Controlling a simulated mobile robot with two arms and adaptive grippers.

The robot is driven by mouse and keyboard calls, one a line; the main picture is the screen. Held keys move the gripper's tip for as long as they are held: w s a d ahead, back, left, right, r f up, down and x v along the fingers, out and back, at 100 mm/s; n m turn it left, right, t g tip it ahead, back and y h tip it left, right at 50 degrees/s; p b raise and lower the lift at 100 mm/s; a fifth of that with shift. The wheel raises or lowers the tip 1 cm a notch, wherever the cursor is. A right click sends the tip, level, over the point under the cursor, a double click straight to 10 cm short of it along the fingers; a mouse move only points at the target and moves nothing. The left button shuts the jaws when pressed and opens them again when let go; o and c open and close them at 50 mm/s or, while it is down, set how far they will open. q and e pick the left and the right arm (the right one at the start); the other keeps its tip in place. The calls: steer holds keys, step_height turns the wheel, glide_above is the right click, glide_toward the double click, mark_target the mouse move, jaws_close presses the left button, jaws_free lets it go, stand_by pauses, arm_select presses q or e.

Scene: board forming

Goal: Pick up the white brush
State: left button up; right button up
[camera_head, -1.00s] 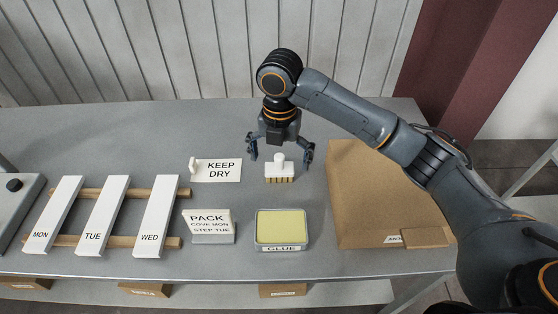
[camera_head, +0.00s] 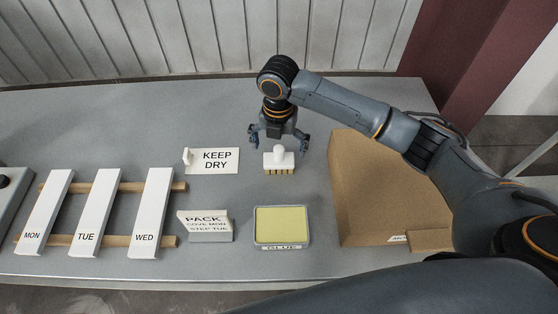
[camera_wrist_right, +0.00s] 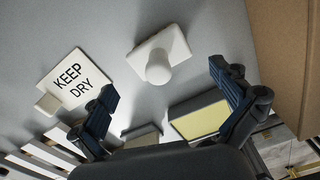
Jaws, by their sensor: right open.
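The white brush (camera_head: 279,160) stands on the grey table, its round knob up and tan bristles down. In the right wrist view the brush (camera_wrist_right: 160,55) shows from above, beyond and between the two fingers. My right gripper (camera_head: 279,140) is open and empty. It hangs just behind and above the brush, with a finger to either side. In the wrist view its fingers (camera_wrist_right: 168,105) are spread wide and apart from the brush. My left gripper does not show.
A "KEEP DRY" sign (camera_head: 212,161) lies left of the brush. A yellow glue tray (camera_head: 282,243) and a "PACK" sign (camera_head: 205,226) stand in front. A cardboard box (camera_head: 380,190) is at right. White boards (camera_head: 98,212) rest on wooden rails at left.

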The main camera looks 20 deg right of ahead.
mark_target(279, 159)
steer(key=shift+w+f, duration=0.1)
steer(key=shift+f, duration=0.15)
step_height(279, 159, down, 4)
steer(key=shift+f+p, duration=0.15)
steer(key=shift+p, duration=0.75)
steer(key=shift+f, duration=0.35)
steer(key=shift+c, duration=0.8)
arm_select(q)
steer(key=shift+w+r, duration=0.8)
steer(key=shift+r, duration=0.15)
arm_select(e)
steer(key=c, duration=1)
